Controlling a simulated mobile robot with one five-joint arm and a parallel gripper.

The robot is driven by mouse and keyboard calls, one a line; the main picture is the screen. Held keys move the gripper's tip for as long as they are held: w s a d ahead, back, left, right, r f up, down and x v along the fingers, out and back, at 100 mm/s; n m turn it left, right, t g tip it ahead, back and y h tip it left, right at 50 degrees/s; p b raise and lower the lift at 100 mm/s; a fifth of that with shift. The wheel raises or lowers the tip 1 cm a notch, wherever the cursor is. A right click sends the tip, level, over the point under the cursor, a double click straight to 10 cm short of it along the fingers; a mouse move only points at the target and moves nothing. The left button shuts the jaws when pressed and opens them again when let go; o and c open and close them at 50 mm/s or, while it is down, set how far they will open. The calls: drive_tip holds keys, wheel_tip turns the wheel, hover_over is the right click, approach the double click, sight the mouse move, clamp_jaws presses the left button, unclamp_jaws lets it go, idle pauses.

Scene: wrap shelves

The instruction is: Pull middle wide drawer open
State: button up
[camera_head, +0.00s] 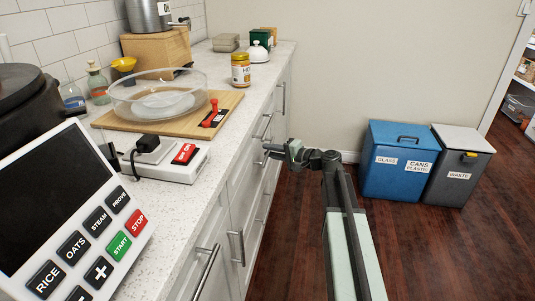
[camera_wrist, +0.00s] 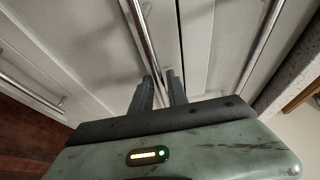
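The white drawer fronts (camera_head: 237,192) under the counter lie flush, with no drawer visibly pulled out. My gripper (camera_head: 266,153) is up against these fronts, beside the floor aisle. In the wrist view a long metal bar handle (camera_wrist: 145,36) runs down between the two dark fingers of my gripper (camera_wrist: 160,84). The fingers stand close on either side of the bar; I cannot tell whether they press on it. The head view does not show clearly which handle this is, as my gripper covers that spot.
Other bar handles show at left (camera_wrist: 30,95) and right (camera_wrist: 262,45) in the wrist view. The white counter (camera_head: 262,80) holds a cutting board, a glass bowl and a jar. Blue (camera_head: 395,180) and grey (camera_head: 455,185) bins stand by the wall. The wooden floor (camera_head: 430,250) is clear.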

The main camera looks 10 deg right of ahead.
drive_tip(key=shift+w+a+f, duration=0.1)
drive_tip(key=shift+w+a, duration=0.2)
clamp_jaws()
drive_tip(key=shift+a, duration=0.1)
idle(1.2)
